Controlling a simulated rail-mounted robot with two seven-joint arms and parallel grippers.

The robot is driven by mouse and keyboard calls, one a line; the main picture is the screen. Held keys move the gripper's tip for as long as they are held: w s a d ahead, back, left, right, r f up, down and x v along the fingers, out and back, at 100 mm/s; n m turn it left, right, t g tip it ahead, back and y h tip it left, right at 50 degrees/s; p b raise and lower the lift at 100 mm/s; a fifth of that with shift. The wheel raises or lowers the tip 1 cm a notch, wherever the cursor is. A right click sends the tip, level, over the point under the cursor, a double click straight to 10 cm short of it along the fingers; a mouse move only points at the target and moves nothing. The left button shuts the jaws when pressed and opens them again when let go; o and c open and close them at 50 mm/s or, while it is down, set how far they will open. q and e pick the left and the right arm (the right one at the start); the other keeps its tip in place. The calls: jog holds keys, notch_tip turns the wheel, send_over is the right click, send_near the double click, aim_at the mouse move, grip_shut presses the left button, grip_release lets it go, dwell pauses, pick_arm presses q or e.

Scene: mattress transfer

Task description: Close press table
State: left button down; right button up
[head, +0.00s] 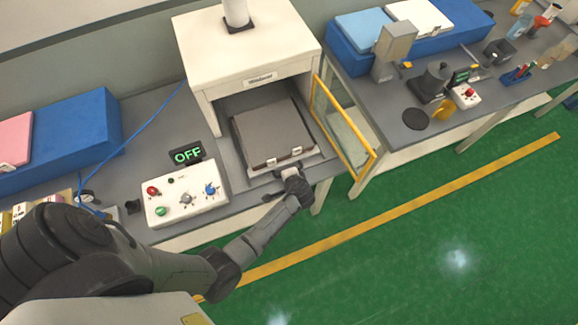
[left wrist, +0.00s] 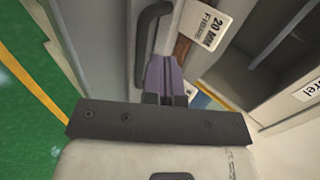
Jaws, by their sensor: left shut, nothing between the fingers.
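The press table (head: 281,170) is the flat grey tray in the opening of the white press (head: 250,55). A dark grey slab (head: 268,128) with two small white tags lies on it. Its front part stands out of the opening. My left gripper (head: 287,174) is at the table's front edge. In the left wrist view its purple fingers (left wrist: 167,78) are shut and empty, beside a black curved handle (left wrist: 147,50) and a white label (left wrist: 205,22) with "20 MM" on it. I cannot tell whether the fingers touch the front. My right gripper is out of view.
The press door (head: 343,127), yellow-framed with glass, stands open on the right. A control box (head: 180,200) and a display (head: 187,154) reading OFF are to the left. Another bench (head: 440,125) with tools stands at the right. The green floor in front is clear.

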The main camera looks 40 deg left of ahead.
aim_at(258, 111)
pick_arm(q)
jog(key=shift+b+x, duration=1)
jog(key=shift+x, duration=0.8)
jog(key=shift+a, duration=0.1)
jog(key=shift+w+a, duration=0.2)
jog(key=shift+a, duration=0.1)
jog(key=w+a+b, duration=0.1)
jog(key=w+a, duration=0.1)
jog(key=a, duration=0.2)
jog(key=w+a, duration=0.2)
jog(key=a, duration=0.2)
jog(key=w+a+b, duration=0.1)
jog(key=w+a, duration=0.1)
jog(key=a, duration=0.2)
jog(key=shift+a+f+b, duration=0.15)
jog(key=shift+a+b, duration=0.2)
jog(key=shift+a, duration=0.05)
jog(key=w+a+b, duration=0.2)
jog(key=a, duration=0.2)
jog(key=w+a+b, duration=0.2)
jog(key=a, duration=0.2)
jog(key=w+a+b, duration=0.1)
jog(key=a+b, duration=0.1)
jog(key=a, duration=0.2)
jog(key=shift+w, duration=0.4)
jog(key=shift+w+a+b, duration=0.2)
jog(key=shift+a+b, duration=0.1)
jog(key=shift+a, duration=0.3)
jog(key=shift+s, duration=0.1)
